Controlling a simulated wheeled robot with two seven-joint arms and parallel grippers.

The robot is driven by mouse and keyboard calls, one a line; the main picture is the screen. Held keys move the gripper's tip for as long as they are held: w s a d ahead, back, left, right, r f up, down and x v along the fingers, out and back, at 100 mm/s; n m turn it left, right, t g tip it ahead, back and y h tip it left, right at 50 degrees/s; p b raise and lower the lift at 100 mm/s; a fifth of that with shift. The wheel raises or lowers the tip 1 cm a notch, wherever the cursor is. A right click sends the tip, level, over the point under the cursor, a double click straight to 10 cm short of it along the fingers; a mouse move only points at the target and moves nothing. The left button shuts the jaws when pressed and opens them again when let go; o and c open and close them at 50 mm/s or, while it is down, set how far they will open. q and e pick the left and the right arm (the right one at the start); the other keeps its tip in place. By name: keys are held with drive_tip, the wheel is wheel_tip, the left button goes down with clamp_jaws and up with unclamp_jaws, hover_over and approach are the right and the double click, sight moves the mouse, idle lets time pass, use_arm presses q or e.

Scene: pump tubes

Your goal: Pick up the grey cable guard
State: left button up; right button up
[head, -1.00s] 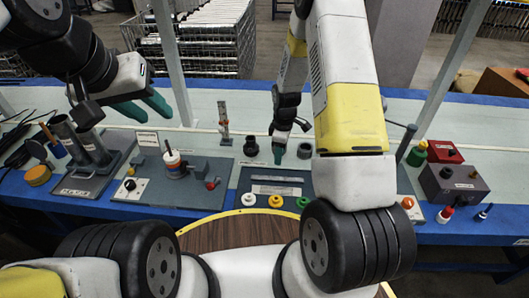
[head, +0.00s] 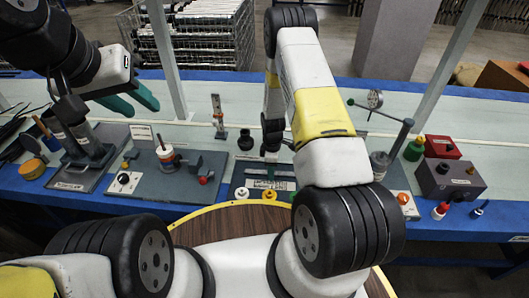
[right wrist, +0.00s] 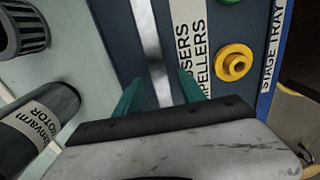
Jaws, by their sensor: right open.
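A long light-grey strip (right wrist: 150,45), which I take for the grey cable guard, lies flat on the dark blue stage tray (right wrist: 112,20). In the head view the strip (head: 264,184) is partly hard to make out. My right gripper (right wrist: 160,92) is open over the tray, its teal fingers on either side of the strip's line; I cannot tell whether they touch it. In the head view my right gripper (head: 270,160) points down over the tray. My left gripper (head: 137,103) is open and empty at the left, above the table.
A dark motor cylinder (right wrist: 40,112) and a grey ribbed part (right wrist: 22,28) stand beyond the tray. A yellow ring (right wrist: 234,63) lies on the near side, beside a white label strip (right wrist: 192,45). Red (head: 442,146) and dark (head: 450,180) boxes stand at the right.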

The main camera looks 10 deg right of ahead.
clamp_jaws()
drive_tip(key=shift+r, duration=0.2)
